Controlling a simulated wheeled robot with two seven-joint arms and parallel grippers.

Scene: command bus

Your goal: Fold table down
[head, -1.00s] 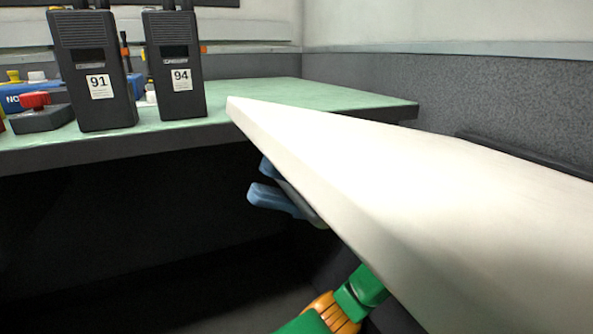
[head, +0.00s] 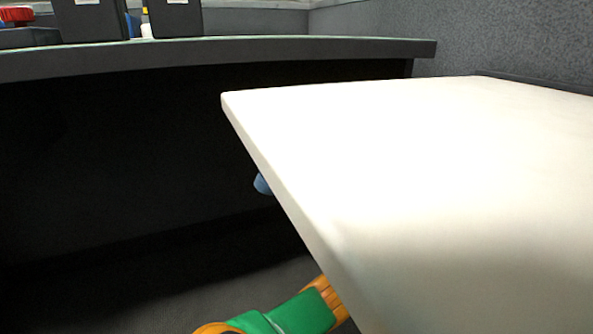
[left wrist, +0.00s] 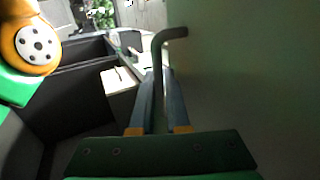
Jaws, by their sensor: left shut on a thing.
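The white folding table (head: 420,170) fills the right of the head view as a broad panel, its far left corner below the desk's edge. My left gripper (head: 262,184) is mostly hidden beneath it; only a bit of blue finger shows past its left edge. In the left wrist view, the table's underside (left wrist: 250,70) fills the right side. A grey bent metal bar (left wrist: 157,75) lies between the blue fingers of my left gripper (left wrist: 162,85), which are shut on it. My right gripper is in neither view.
A dark-edged desk (head: 220,58) runs across the back, with two radios (head: 175,18) and a red-topped device (head: 16,15) on it. Below the desk is dark open space. A grey wall (head: 500,40) stands behind the table at the right.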

